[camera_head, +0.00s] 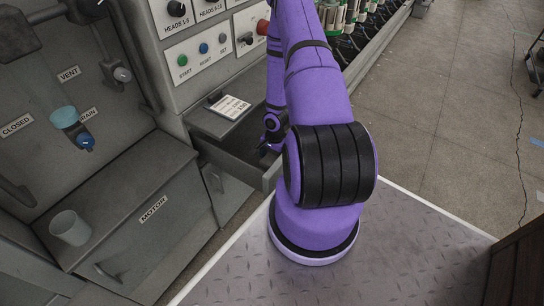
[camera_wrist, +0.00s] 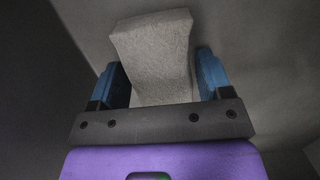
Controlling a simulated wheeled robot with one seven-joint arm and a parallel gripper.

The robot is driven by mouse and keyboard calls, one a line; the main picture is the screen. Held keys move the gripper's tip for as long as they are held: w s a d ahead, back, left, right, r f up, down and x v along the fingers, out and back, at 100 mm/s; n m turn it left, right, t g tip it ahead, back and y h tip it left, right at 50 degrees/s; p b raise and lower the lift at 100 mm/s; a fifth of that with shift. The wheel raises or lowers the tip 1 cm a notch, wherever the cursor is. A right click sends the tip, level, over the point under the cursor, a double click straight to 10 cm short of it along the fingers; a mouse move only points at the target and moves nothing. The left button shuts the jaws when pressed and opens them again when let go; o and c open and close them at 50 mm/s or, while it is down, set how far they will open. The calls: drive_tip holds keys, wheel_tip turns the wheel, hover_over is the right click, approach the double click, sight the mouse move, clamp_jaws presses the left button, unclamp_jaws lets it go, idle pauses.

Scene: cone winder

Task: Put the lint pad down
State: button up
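The lint pad (camera_wrist: 160,60) is a pale grey, rough-faced block in the wrist view. My gripper (camera_wrist: 163,82) has its two blue fingers on either side of the pad, close against its sides, and looks shut on it. A plain grey surface lies beyond the pad; whether the pad touches it I cannot tell. In the head view my gripper (camera_head: 268,148) reaches down into an open grey drawer (camera_head: 232,161) below the control panel. The pad is hidden in the head view, and my purple arm covers part of the drawer.
A card on a small holder (camera_head: 230,107) sits on the ledge above the drawer. A pale cup (camera_head: 70,228) stands on the motor cabinet (camera_head: 135,200) at left. Buttons and a red knob (camera_head: 262,27) are on the panel behind. The floor at right is open.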

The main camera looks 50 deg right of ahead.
drive_tip(key=shift+o, duration=0.9)
wheel_tip(320, 180, up, 12)
drive_tip(key=d, duration=0.1)
drive_tip(key=shift+d, duration=0.35)
drive_tip(key=shift+r, duration=0.15)
